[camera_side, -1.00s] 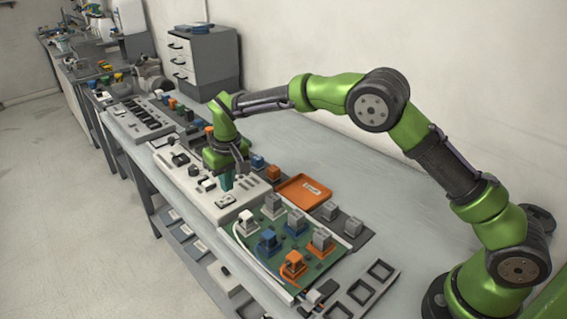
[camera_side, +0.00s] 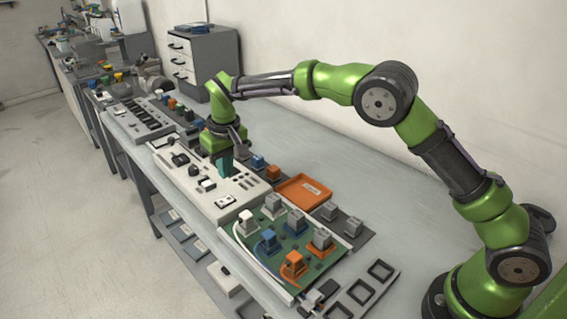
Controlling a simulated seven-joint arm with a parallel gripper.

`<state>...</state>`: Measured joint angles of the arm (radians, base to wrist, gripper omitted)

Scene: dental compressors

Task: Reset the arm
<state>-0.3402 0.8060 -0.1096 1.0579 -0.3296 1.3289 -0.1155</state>
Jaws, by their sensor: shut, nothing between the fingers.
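My gripper (camera_side: 226,166) hangs pointing down above the white panel (camera_side: 228,213) on the bench. Its teal fingers are shut with nothing between them and look apart from the panel. My green and grey arm arches from its base at the lower right to the gripper. The panel carries small dark and white parts.
Right of the panel lies a green board (camera_side: 268,256) with white, blue, orange and grey connectors. An orange tray (camera_side: 303,190) sits behind it. A grey drawer cabinet (camera_side: 204,60) stands at the back. The grey bench top (camera_side: 345,165) is clear along the wall.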

